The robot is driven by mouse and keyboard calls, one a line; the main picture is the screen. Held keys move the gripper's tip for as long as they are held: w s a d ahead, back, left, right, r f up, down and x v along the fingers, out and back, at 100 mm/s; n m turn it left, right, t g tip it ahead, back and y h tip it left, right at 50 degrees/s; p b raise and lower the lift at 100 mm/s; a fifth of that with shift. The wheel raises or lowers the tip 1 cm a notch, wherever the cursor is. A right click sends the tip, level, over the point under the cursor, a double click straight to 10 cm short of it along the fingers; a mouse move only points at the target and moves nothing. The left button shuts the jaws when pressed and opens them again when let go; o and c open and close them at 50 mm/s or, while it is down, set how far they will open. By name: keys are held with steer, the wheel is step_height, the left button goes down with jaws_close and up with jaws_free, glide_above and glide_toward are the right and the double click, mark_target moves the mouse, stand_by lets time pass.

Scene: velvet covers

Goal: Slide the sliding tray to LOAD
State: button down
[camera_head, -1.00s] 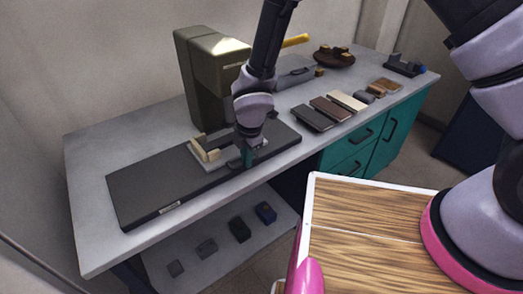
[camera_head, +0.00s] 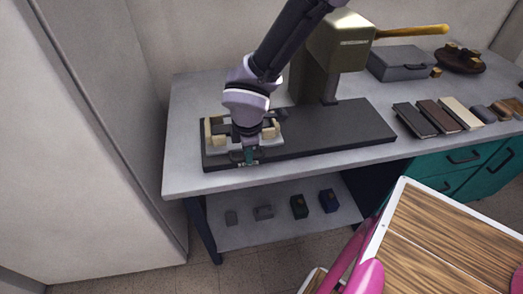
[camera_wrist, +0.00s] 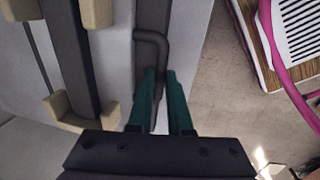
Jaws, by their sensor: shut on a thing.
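The sliding tray (camera_head: 223,150) is a light grey plate with cream corner blocks. It sits near the left end of a long dark base (camera_head: 345,130) on the bench. My gripper (camera_head: 249,157) is at the tray's front edge. In the wrist view its green fingers (camera_wrist: 158,100) are shut on the tray's dark bent handle (camera_wrist: 152,42). A dark flat piece (camera_wrist: 75,50) lies between the cream blocks in the wrist view. My arm hides part of the tray in the head view. I cannot read a LOAD label.
An olive press (camera_head: 330,55) with a yellow lever (camera_head: 412,31) stands behind the base. A grey case (camera_head: 400,62) and several book-like covers (camera_head: 438,118) lie to the right. Small blocks sit on the lower shelf (camera_head: 280,232). A tall pale panel (camera_head: 95,130) stands left of the bench.

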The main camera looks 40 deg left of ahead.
steer(key=shift+s+a, duration=0.2)
steer(key=shift+s, duration=0.05)
steer(key=c, duration=0.8)
jaws_free()
steer(key=shift+c, duration=0.2)
steer(key=shift+r, duration=0.1)
steer(key=shift+r, duration=0.3)
step_height(320, 180, up, 10)
steer(key=s+d, duration=0.1)
steer(key=shift+d, duration=0.3)
steer(key=shift+f, duration=0.1)
